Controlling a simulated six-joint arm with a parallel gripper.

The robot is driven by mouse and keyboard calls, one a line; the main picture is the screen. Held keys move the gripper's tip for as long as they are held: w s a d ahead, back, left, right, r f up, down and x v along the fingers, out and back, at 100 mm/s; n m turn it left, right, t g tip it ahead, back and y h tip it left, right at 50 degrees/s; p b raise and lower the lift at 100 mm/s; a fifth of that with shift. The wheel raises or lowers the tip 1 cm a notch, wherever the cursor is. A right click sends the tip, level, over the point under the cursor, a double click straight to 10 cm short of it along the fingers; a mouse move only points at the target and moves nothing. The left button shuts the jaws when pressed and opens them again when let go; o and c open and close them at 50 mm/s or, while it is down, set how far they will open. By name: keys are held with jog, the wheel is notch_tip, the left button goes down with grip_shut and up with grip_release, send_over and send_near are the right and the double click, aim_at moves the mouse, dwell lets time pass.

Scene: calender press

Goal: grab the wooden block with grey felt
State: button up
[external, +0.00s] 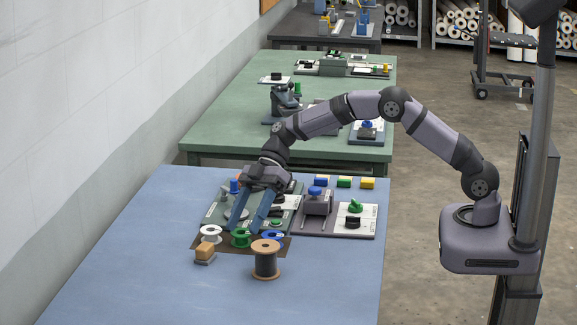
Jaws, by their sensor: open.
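The wooden block with grey felt (205,252) sits on the blue table in the external view, with light wood on top and a grey layer beneath. It is at the front left corner of a dark mat (284,248). My gripper (246,222) points down with its two blue fingers apart and nothing visible between them. It is above and to the right of the block, over the spools and the machine base, not touching the block. Its exact height is hard to tell.
White (211,233), green (241,238) and blue (273,238) spools stand close by, with a large wooden spool (265,260) in front. Panels with knobs (352,217) lie to the right. The blue table (150,270) is clear at the left and front.

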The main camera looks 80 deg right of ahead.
jog(key=n+t+y+b, duration=0.1)
jog(key=n+y+b, duration=0.1)
send_near(209, 243)
jog(key=shift+s+a+f, duration=0.15)
jog(key=shift+a+f, duration=0.9)
jog(key=shift+f, duration=0.15)
jog(key=shift+w+r+n, duration=0.15)
jog(key=shift+w+n, duration=0.3)
jog(key=shift+n, duration=0.05)
jog(key=shift+p+x, duration=0.95)
jog(key=shift+x, duration=0.65)
jog(key=shift+p+x, duration=0.85)
jog(key=shift+x, duration=1.25)
jog(key=shift+w, duration=0.1)
jog(key=shift+d+r, duration=0.1)
jog(key=c, duration=1.2)
